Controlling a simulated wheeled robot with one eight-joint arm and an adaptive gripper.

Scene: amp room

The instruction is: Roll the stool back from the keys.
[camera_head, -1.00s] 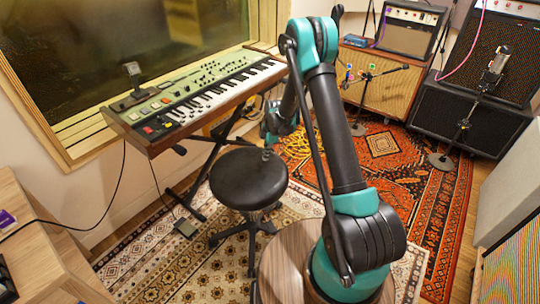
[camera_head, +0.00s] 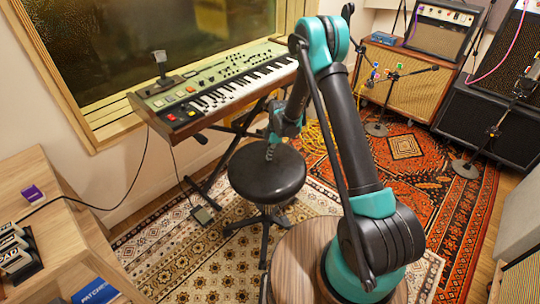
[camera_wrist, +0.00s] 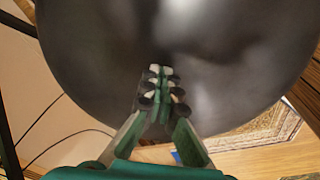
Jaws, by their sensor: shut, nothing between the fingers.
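The stool (camera_head: 267,180) has a round black seat on a dark wheeled base and stands on the patterned rug in front of the keyboard (camera_head: 222,92). My gripper (camera_head: 269,154) is at the far edge of the seat, on the side towards the keyboard. In the wrist view the gripper (camera_wrist: 161,84) is shut and empty, with the dark seat (camera_wrist: 235,55) filling the picture behind its fingers. I cannot tell whether the fingertips touch the seat. My forearm hides part of the floor right of the stool.
The keyboard's crossed stand (camera_head: 232,150) and a pedal (camera_head: 203,215) are behind and left of the stool. A wooden desk (camera_head: 62,255) is at the left. Amplifiers (camera_head: 405,80) and a microphone stand (camera_head: 378,128) are at the back right. Open rug (camera_head: 185,265) lies in front left.

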